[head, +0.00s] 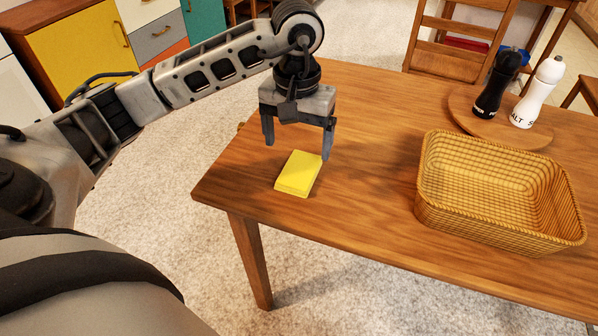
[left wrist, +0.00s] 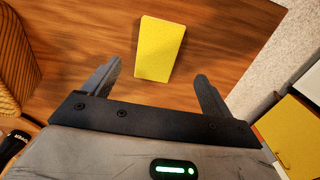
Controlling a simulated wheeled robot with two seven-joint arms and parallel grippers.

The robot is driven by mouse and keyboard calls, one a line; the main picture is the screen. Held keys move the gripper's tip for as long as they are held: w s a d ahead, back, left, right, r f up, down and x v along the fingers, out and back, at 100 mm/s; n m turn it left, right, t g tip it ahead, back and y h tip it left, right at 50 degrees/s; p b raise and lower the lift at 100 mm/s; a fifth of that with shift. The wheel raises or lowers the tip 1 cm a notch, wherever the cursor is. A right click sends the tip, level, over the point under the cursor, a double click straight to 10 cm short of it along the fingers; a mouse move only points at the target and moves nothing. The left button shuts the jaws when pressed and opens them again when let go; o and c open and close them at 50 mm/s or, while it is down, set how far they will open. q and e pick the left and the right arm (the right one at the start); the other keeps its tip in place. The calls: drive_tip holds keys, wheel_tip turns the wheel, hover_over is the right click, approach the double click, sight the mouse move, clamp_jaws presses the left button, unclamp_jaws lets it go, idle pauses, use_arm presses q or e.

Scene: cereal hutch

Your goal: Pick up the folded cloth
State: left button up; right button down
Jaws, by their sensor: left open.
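The folded cloth (head: 298,174) is a yellow, flat, rectangular block lying on the wooden table (head: 370,120) near its left end. My left gripper (head: 297,154) is open and empty, pointing down just above and behind the cloth in the head view. In the left wrist view the cloth (left wrist: 160,49) lies ahead of the two spread fingers (left wrist: 158,80), roughly centred between them. The fingers do not appear to touch it. My right gripper is in neither view.
An empty wicker basket (head: 435,213) stands on the table at the right. A round wooden board (head: 470,110) behind it holds a black pepper mill (head: 497,84) and a white salt mill (head: 537,92). A wooden chair (head: 440,62) stands behind the table. The tabletop around the cloth is clear.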

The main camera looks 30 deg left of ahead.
sight(299, 168)
use_arm(q)
wheel_tip(299, 168, down, 6)
drive_tip(key=shift+d+r, duration=0.1)
drive_tip(key=shift+d, duration=0.05)
idle(0.3)
drive_tip(key=c, duration=1.1)
